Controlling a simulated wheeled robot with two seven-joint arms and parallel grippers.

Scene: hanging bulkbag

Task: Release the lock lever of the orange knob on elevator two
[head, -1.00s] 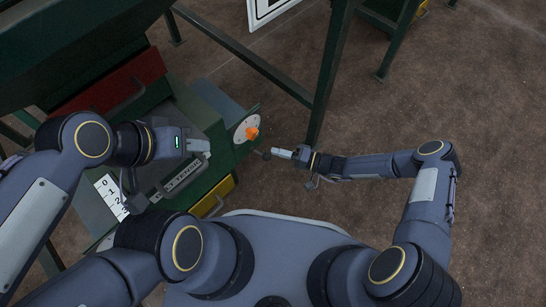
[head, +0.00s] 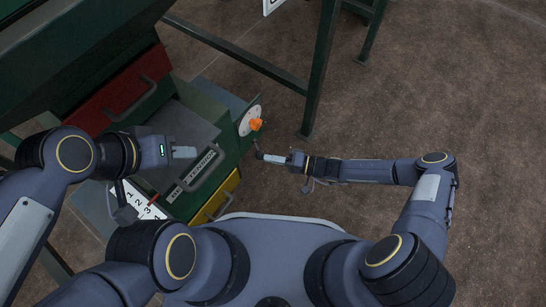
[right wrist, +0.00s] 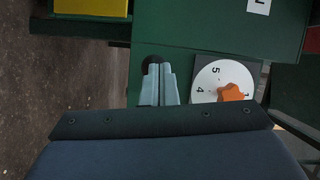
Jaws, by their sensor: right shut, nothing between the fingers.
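The orange knob (head: 256,124) sits on a white round dial (head: 247,120) on the side of the green machine. In the right wrist view the knob (right wrist: 231,93) is right of the fingers, and numbers such as 5 and 4 show on the dial. The lock lever has a dark ball end (head: 259,154) below the knob; the ball (right wrist: 151,64) is partly hidden behind the fingertips in the right wrist view. My right gripper (head: 267,158) is shut and empty, its tips at the ball; contact cannot be told. My left gripper (head: 190,152) is over the grey drawer, its jaw state unclear.
A grey drawer front with a handle (head: 207,168), a yellow drawer (head: 216,196) and a red drawer (head: 118,95) lie near my left arm. A green frame leg (head: 318,80) stands behind the knob. Floor to the right is clear.

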